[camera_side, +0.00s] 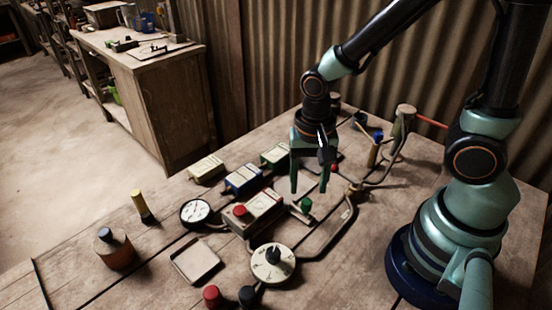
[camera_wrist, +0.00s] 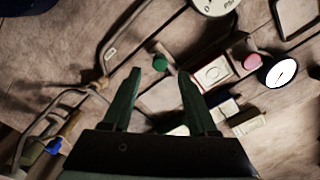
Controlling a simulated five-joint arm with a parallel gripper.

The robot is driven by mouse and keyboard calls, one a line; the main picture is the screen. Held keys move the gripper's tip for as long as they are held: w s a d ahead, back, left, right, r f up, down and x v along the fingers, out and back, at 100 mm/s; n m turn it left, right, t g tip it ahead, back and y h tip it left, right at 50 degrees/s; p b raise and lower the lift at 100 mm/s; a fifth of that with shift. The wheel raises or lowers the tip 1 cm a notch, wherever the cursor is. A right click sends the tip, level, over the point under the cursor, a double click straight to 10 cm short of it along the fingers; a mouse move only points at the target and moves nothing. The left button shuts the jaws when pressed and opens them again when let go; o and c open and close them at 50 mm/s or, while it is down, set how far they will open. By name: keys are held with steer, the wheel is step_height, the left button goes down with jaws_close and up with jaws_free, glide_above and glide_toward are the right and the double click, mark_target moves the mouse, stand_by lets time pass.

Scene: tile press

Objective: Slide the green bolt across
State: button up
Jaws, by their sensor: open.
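The green bolt (camera_side: 306,204) shows as a small round green knob on a flat fitting, just right of the box with the red button. In the wrist view the green knob (camera_wrist: 160,63) lies just beyond my fingertips, roughly midway between them. My gripper (camera_side: 308,182) is open and points down above the bolt, with nothing held; its two fingers (camera_wrist: 159,73) stand apart in the wrist view. Whether the fingers touch the knob cannot be told. The bolt's track is only partly clear.
A box with a red button (camera_side: 240,210) stands close left of the bolt. A white dial (camera_side: 268,273) is in front, and a bent pipe (camera_side: 340,225) runs on the right. Blue (camera_side: 244,181) and green-topped (camera_side: 275,155) boxes sit behind.

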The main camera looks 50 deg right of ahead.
mark_target(307, 202)
steer(key=shift+f, duration=2.45)
jaws_close()
